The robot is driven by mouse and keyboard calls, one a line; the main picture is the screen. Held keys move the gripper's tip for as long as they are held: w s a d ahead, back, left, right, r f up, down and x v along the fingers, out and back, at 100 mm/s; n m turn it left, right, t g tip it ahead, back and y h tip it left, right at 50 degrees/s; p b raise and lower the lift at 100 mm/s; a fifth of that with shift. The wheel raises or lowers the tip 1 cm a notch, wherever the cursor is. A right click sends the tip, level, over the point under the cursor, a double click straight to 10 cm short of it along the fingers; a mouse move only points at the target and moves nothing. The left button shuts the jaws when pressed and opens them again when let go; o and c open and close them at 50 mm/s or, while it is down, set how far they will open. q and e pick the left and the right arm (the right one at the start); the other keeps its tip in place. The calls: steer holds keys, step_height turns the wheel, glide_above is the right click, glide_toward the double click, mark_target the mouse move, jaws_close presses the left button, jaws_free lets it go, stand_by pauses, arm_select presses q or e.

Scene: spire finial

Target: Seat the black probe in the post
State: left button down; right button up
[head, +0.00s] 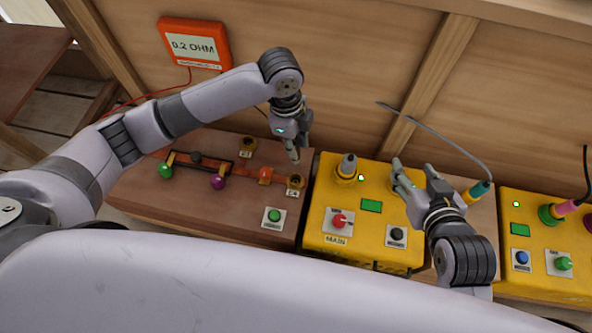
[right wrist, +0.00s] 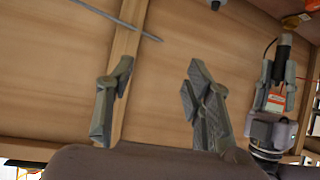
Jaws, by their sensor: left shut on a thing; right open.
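My left gripper (head: 292,150) points down above the brass post marked C4 (head: 295,182) on the brown board. It is shut on the black probe (right wrist: 283,50), which shows in the right wrist view between its fingers (right wrist: 278,78). In the head view the gripper mostly hides the probe. In the right wrist view the probe's end is close to a brass-coloured part (right wrist: 291,22); I cannot tell whether they touch. A second brass post, C3 (head: 247,143), stands further back left. My right gripper (head: 413,170) is open and empty over the yellow MAIN box.
An orange meter (head: 194,46) reading 0.2 OHM is on the wooden wall. The board (head: 135,192) carries green, purple and orange knobs. The yellow box (head: 325,238) holds a grey plug (head: 347,166). A teal plug (head: 479,189) with a grey cable stands right of my right gripper.

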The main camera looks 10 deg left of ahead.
arm_select(q)
step_height(320, 180, down, 6)
steer(key=shift+r+b, duration=0.1)
steer(key=shift+b, duration=0.9)
step_height(320, 180, down, 7)
steer(key=b, duration=0.2)
steer(key=shift+b, duration=0.4)
arm_select(e)
steer(key=a+r+t+y, duration=0.1)
steer(key=r+t+y, duration=0.1)
steer(key=r+t, duration=0.4)
steer(key=a+r+t+y, duration=0.2)
steer(key=r+t, duration=0.5)
steer(key=r, duration=0.8)
steer(key=shift+w+n+t, duration=0.3)
arm_select(q)
steer(key=shift+f, duration=0.25)
steer(key=c, duration=1.4)
jaws_free()
steer(key=shift+c, duration=0.2)
arm_select(e)
steer(key=shift+f, duration=0.1)
